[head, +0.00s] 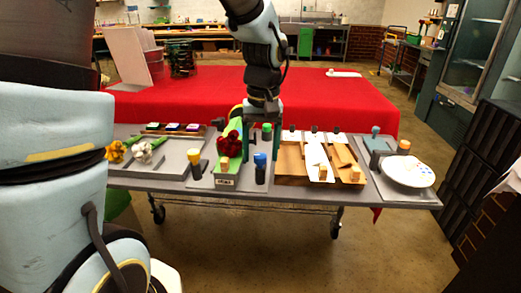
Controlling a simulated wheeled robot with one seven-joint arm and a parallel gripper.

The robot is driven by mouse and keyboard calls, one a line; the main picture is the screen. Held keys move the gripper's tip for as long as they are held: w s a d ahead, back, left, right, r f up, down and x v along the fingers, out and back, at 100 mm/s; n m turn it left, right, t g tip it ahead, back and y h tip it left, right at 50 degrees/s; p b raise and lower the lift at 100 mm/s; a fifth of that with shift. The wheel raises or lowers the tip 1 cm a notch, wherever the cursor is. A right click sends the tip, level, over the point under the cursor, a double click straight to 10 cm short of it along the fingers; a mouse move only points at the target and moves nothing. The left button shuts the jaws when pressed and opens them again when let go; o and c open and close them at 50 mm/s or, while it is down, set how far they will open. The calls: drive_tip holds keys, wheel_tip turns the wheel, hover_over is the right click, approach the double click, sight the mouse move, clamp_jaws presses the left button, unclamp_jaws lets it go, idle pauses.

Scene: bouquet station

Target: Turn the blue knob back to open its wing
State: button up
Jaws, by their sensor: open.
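The blue knob (260,159) sits on top of a short dark post, at the front middle of the grey table in the head view. My gripper (262,152) points down over the table just behind the blue knob, its fingers apart to the left and right. I see nothing held between them. A green knob (267,128) shows between the fingers, farther back. A bunch of dark red flowers (229,146) lies on green wrap in a narrow labelled tray (224,182) left of the blue knob. I cannot tell which panel is the blue knob's wing or how it stands.
Wooden and white panels (292,162) with small orange blocks lie to the right. A white plate (408,172) is at the right end, beside an orange-topped post (403,147). A red-covered table (330,100) stands behind.

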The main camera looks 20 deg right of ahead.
drive_tip(key=shift+c, duration=0.2)
clamp_jaws()
idle(0.4)
